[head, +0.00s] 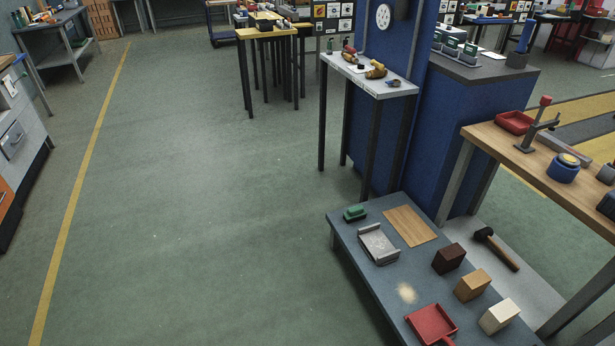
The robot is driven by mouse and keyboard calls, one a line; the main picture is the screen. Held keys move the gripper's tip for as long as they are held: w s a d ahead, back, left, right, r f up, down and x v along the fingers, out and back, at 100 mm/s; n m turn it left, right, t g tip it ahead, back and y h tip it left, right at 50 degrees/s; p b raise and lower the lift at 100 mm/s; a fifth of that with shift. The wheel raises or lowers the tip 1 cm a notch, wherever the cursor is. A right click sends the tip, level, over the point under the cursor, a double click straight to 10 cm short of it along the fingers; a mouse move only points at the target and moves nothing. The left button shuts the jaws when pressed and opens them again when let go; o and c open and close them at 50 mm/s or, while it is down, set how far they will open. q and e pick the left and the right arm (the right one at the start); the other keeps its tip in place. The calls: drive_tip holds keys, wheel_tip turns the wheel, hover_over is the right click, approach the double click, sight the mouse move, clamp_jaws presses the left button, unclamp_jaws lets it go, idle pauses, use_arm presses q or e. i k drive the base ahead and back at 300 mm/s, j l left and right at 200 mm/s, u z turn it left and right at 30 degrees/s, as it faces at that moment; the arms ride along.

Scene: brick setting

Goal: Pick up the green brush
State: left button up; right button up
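The green brush (355,213) is a small green block-shaped brush. It lies on the far left corner of a low blue-grey table (349,240) at the lower right of the head view. A grey metal tray-like piece (378,245) lies just in front of it, and a flat wooden board (410,225) lies to its right. Neither of my grippers shows in the head view.
The low table also holds a dark brown block (448,258), a tan block (472,286), a cream block (499,316) and a red dustpan (431,324). A taller wooden workbench (500,141) stands to the right. Open green floor (200,200) lies left of the low table.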

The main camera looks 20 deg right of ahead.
sight(355, 213)
drive_tip(key=i+z, duration=0.2)
drive_tip(key=i, duration=0.5)
drive_tip(key=i+j+z, duration=0.2)
drive_tip(key=i, duration=0.5)
